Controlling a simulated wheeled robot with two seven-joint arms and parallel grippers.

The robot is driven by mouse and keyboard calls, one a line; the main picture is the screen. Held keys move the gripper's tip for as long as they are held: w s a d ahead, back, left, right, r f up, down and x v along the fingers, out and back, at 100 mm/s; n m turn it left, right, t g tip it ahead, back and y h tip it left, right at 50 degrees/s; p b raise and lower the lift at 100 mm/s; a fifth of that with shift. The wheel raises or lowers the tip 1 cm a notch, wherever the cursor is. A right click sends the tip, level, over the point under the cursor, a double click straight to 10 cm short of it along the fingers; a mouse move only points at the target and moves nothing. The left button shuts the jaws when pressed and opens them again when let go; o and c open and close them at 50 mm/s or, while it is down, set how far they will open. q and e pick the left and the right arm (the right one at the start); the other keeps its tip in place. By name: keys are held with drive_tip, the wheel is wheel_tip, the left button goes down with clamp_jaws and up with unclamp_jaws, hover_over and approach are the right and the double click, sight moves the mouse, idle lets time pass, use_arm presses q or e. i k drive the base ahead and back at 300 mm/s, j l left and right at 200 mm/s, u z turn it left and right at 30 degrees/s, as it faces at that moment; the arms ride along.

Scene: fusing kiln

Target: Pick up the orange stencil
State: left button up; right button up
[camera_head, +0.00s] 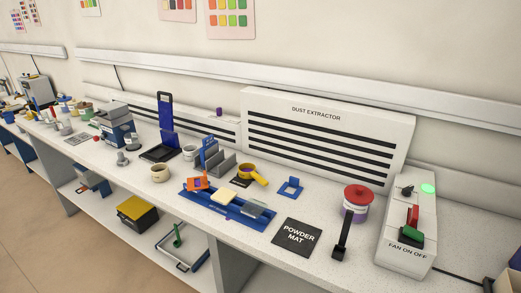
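A small orange piece (197,183), which looks like the orange stencil, lies at the left end of a long blue tray (257,222) on the white bench. It appears to have a dark opening in its middle. A cream block (223,197) and a grey-green block (254,208) are to its right on the same tray. A blue piece with a square frame and a tab (290,187) lies apart, behind and right of the tray. Neither of my grippers is in view.
A black powder mat (297,237), a red-lidded jar (356,201), a black-handled tool (342,240) and a fan switch box (408,237) stand to the right.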

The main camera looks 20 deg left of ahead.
sight(190, 187)
drive_tip(key=u, duration=1.2)
